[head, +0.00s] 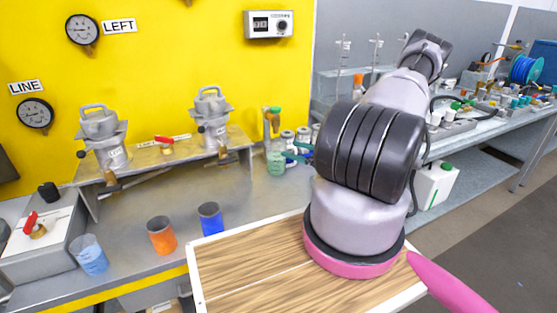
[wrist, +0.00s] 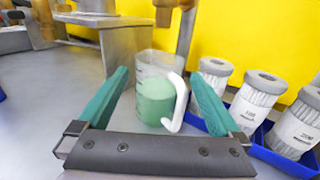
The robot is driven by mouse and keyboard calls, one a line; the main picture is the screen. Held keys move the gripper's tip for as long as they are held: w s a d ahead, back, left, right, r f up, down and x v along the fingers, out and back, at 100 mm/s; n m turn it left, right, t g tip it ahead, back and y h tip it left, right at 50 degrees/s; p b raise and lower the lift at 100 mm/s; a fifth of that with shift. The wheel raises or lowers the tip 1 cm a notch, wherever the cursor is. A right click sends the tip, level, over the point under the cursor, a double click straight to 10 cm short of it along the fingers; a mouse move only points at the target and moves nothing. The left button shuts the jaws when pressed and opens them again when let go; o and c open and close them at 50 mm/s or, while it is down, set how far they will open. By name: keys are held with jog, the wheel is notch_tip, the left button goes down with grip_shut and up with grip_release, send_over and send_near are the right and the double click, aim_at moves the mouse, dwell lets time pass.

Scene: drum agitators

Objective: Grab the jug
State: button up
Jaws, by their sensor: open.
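The jug (wrist: 155,97) is clear, holds green liquid and has a white handle on its right side in the wrist view. It stands upright on the grey bench, and its upper part also shows in the head view (head: 275,160) at the back of the bench. My gripper (wrist: 160,76) is open, with its two teal fingers to the left and right of the jug in the wrist view. The palm bar is nearer the camera than the jug. I cannot tell whether the fingers touch it. In the head view my arm hides most of my gripper.
White-labelled bottles (wrist: 254,100) stand in a blue tray (wrist: 268,150) close to the right finger. A raised metal stand (wrist: 110,45) is on the left. Orange (head: 161,236) and blue (head: 211,219) cups stand on the bench front. A wooden board (head: 250,280) is nearer.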

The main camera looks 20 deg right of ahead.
aim_at(285, 147)
jog(key=x, duration=0.3)
jog(key=shift+w+a, duration=0.2)
jog(key=shift+w, duration=0.15)
jog(key=c, duration=1.5)
grip_shut()
jog(key=shift+r, duration=0.2)
